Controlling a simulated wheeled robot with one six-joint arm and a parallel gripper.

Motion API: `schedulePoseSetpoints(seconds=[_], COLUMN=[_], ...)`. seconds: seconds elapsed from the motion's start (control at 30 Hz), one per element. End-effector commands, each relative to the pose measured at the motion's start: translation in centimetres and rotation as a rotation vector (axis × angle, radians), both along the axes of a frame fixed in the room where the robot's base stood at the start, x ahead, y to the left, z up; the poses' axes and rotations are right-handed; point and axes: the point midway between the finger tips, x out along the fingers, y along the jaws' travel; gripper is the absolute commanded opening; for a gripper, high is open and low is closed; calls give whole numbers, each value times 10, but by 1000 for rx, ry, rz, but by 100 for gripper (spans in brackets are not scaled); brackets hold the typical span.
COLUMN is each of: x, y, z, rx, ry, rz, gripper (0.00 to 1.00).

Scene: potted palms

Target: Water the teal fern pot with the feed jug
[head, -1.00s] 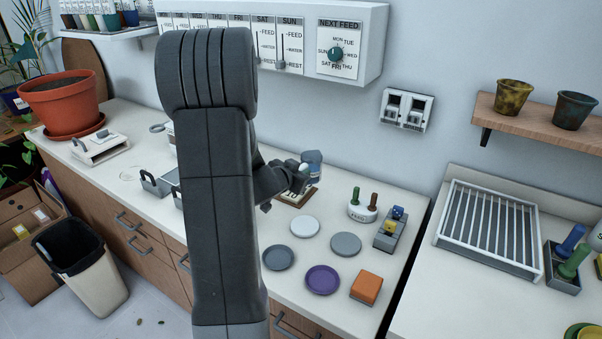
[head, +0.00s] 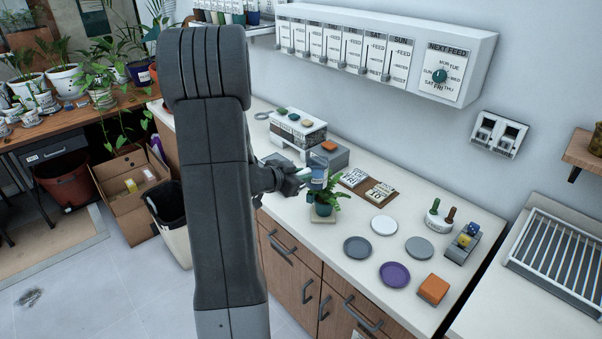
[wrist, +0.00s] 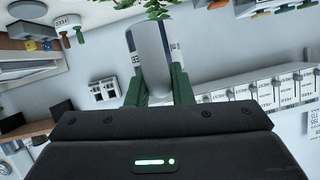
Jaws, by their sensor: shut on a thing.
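My gripper (head: 297,180) is over the counter, partly behind my arm in the head view. It is shut on the feed jug (head: 318,177), a small pale cylinder with blue on it. In the wrist view the jug (wrist: 153,58) stands between the two green fingers (wrist: 155,92) and shows a grey side and a printed label. The fern (head: 328,197) grows in a small teal pot (head: 322,210) on a pale saucer, just below the jug. Fern leaves (wrist: 157,9) also show beyond the jug in the wrist view. No flow of liquid can be made out.
Two cards lie on a brown board (head: 368,187) right of the fern. Several round discs, including a purple one (head: 394,274), and an orange block (head: 433,289) lie farther right. A white box (head: 297,128) and grey block (head: 328,156) stand behind. The counter's front edge is close.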

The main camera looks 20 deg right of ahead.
Motion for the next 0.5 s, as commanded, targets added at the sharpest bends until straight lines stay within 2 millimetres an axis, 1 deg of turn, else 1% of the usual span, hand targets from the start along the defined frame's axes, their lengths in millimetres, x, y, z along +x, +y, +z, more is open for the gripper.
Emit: schedulePoseSetpoints(seconds=[0.03, 0.33, 0.37, 0.4, 0.5], x=[0, 0, 0, 0, 0], y=[0, 0, 0, 0, 0], z=[-8, -45, -45, -39, -43], rx=[7, 58, 63, 79, 112], ry=[2, 22, 25, 33, 46], rz=[0, 0, 0, 1, 0], gripper=[0, 0, 0, 0, 0])
